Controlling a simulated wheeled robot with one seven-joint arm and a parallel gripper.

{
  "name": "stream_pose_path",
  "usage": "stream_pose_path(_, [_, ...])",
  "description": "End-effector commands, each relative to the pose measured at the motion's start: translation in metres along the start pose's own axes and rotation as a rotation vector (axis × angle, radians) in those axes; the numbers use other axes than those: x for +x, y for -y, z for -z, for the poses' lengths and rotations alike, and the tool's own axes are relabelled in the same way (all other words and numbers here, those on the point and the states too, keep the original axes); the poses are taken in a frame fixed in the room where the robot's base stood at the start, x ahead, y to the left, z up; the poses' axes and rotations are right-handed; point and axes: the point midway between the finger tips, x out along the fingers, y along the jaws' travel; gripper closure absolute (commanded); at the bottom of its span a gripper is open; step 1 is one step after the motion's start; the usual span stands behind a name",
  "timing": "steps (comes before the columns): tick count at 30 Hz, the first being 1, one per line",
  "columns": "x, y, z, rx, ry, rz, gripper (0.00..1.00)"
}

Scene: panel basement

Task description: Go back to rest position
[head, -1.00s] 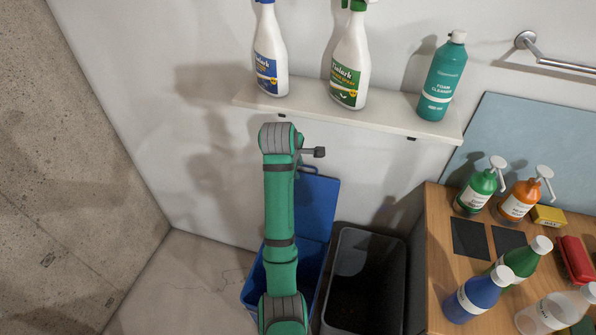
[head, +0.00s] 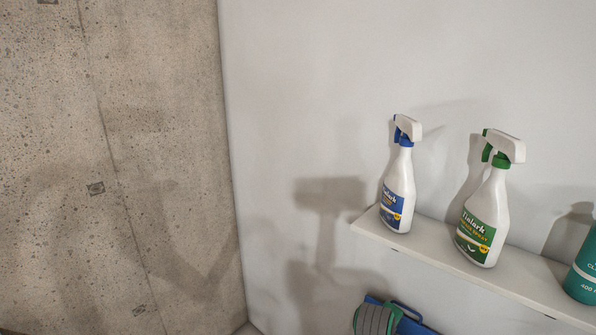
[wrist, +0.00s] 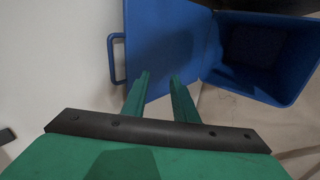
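My gripper (wrist: 159,76) shows in the wrist view with its two green fingers apart and nothing between them. It points toward a blue bin (wrist: 262,58) whose blue lid (wrist: 165,40) stands open, with a handle at its left edge. The fingers overlap the lid in the picture; I cannot tell how far they are from it. In the head view only a green and grey part of my arm shows at the bottom edge, and the gripper is out of view there.
A white wall shelf (head: 440,258) holds a blue-labelled spray bottle (head: 398,192), a green-labelled spray bottle (head: 485,218) and a teal bottle (head: 583,270), partly cut off. A concrete wall (head: 110,150) stands at left. The wall above the shelf is bare.

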Motion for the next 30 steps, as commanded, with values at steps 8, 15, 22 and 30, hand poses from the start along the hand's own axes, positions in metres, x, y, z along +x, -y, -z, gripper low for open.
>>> stream_pose_path(8, [0.034, 0.097, -0.005, 0.088, -0.084, -0.089, 0.74])
stream_pose_path(15, [0.036, 0.175, -0.013, 0.177, -0.187, -0.145, 0.74])
stream_pose_path(22, [0.018, 0.246, -0.026, 0.275, -0.302, -0.175, 0.74])
stream_pose_path(30, [-0.027, 0.319, -0.046, 0.406, -0.449, -0.18, 0.74])
